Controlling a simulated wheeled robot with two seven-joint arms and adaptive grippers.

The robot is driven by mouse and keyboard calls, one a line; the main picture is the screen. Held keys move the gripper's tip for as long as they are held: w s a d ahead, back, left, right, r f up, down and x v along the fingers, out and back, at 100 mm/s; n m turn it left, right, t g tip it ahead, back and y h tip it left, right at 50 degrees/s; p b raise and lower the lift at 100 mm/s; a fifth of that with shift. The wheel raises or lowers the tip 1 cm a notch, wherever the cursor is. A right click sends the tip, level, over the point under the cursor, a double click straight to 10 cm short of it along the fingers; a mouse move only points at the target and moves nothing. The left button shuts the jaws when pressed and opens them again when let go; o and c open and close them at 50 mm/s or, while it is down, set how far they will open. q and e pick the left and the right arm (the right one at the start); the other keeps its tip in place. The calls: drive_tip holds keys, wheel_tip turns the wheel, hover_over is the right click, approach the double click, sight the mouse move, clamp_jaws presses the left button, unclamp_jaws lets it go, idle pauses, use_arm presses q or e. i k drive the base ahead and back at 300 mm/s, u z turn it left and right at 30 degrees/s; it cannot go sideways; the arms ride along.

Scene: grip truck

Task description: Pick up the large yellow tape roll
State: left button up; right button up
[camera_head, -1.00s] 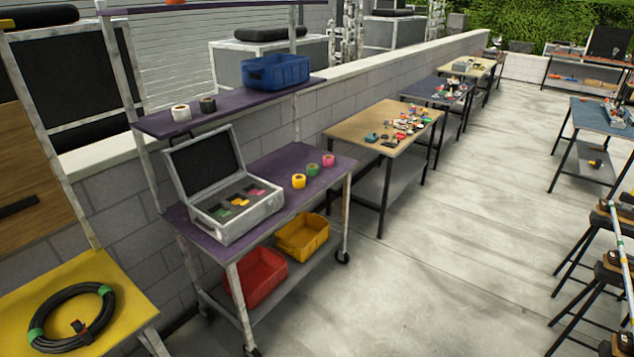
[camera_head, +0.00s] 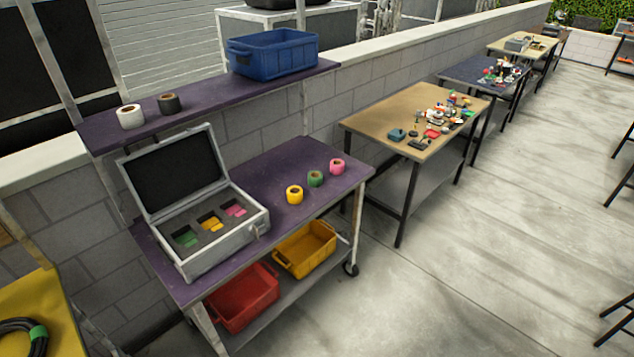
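The yellow tape roll (camera_head: 294,195) sits on the purple top of the cart (camera_head: 280,168), just right of an open silver case. A green tape roll (camera_head: 315,179) and a pink tape roll (camera_head: 337,166) stand beside it in a row toward the back right. All three look similar in size. The open case (camera_head: 230,247) has a foam insert with green, yellow and pink pieces (camera_head: 211,223) in it. Neither of my grippers shows in the head view.
A shelf above the cart (camera_head: 215,97) holds a white roll (camera_head: 130,117), a black roll (camera_head: 169,104) and a blue bin (camera_head: 272,53). Red (camera_head: 243,297) and yellow (camera_head: 304,249) bins sit on the lower shelf. A cluttered tan table (camera_head: 375,120) stands to the right. The floor in front is clear.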

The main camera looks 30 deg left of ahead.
sight(295, 195)
drive_tip(key=u, duration=0.2)
drive_tip(key=i, duration=0.8)
drive_tip(key=u, duration=0.45)
